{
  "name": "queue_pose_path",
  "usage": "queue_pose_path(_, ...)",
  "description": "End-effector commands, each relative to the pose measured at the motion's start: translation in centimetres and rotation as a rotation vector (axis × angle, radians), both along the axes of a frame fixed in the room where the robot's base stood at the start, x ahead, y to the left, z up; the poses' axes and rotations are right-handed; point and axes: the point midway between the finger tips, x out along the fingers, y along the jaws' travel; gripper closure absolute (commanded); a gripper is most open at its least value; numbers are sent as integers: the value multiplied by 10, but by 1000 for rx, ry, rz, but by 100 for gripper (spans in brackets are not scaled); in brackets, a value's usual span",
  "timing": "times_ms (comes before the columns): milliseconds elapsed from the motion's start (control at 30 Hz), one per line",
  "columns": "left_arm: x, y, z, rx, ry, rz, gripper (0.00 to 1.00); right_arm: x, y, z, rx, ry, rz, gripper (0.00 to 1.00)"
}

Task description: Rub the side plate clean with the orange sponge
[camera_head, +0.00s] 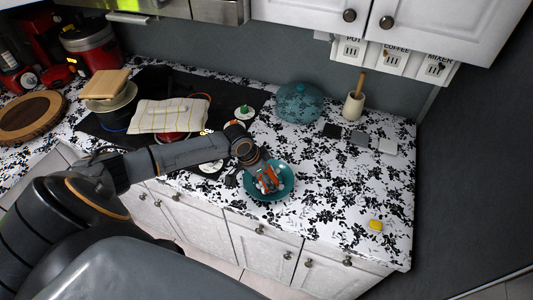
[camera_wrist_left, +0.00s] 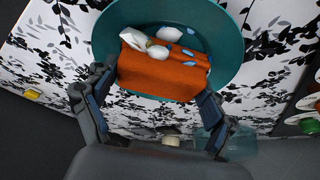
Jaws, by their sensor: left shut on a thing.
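The side plate (camera_head: 288,188) is a teal round dish on the patterned counter, near the front edge. It also fills the top of the left wrist view (camera_wrist_left: 232,40). Pale blue and white marks show on it, with a whitish lump at the sponge's edge. The orange sponge (camera_wrist_left: 165,78) lies over the plate, between the fingers of my left gripper (camera_wrist_left: 158,88). In the head view my left gripper (camera_head: 266,180) is over the plate, shut on the sponge, and partly hides it. I cannot tell how firmly the sponge touches the plate. My right gripper is not in view.
A yellow block (camera_head: 375,225) lies at the counter's front right. A teal rounded vessel (camera_head: 299,102), a utensil pot (camera_head: 353,106) and small squares (camera_head: 387,146) stand at the back. A cloth-covered pan (camera_head: 168,116) is on the hob at left.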

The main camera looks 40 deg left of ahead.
Motion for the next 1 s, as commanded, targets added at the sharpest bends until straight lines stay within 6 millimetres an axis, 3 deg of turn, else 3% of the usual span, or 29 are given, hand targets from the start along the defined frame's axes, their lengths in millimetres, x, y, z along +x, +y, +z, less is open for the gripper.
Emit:
queue_pose_path(367,13,-8,-3,-1,-2,-1,41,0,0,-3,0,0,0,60)
queue_pose_path(1000,12,-6,-1,1,2,-1,41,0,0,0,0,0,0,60)
